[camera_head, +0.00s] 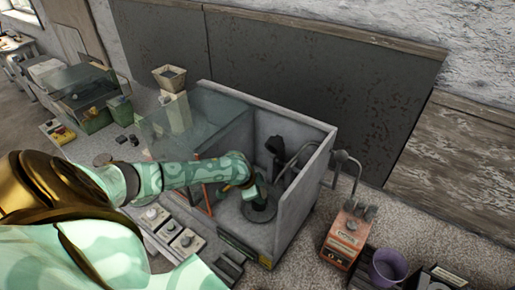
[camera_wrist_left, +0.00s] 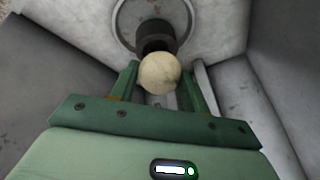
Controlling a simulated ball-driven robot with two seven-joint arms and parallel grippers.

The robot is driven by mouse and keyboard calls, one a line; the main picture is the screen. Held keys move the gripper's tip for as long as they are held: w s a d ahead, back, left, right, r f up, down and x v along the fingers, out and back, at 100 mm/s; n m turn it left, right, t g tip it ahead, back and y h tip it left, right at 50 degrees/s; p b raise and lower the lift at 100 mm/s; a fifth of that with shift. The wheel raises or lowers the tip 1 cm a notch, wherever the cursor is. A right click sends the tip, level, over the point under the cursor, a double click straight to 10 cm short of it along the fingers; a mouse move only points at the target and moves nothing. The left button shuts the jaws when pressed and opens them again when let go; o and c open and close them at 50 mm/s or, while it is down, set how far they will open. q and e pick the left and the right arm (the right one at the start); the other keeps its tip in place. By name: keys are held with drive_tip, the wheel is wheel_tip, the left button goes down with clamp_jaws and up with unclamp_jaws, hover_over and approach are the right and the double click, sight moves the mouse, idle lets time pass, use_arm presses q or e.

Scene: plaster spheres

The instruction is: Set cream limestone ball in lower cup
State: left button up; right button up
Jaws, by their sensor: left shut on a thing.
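The cream limestone ball (camera_wrist_left: 159,72) sits between the fingertips of my left gripper (camera_wrist_left: 160,78), which is shut on it. In the left wrist view a dark round cup (camera_wrist_left: 154,37) on a grey disc shows just beyond the ball and is partly covered by it. I cannot tell whether ball and cup touch. In the head view my left gripper (camera_head: 251,188) reaches into a grey open-topped box, above a round grey plate (camera_head: 232,216); the ball is hidden there. A dark cup-like part (camera_head: 276,147) stands higher at the back. My right gripper is not in view.
The grey box walls (camera_head: 303,190) rise close around the gripper, with a clear pane (camera_head: 185,125) on the left. An orange control box (camera_head: 345,238) and a purple cup (camera_head: 387,268) stand to the right. Switch boxes (camera_head: 187,242) lie in front.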

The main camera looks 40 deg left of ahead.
use_arm(q)
drive_tip(key=shift+f+b, duration=0.55)
drive_tip(key=shift+f, duration=0.4)
drive_tip(key=o, duration=1.1)
drive_tip(key=shift+c, duration=0.2)
wheel_tip(320, 180, up, 4)
drive_tip(key=p, duration=0.5)
drive_tip(key=shift+r, duration=0.1)
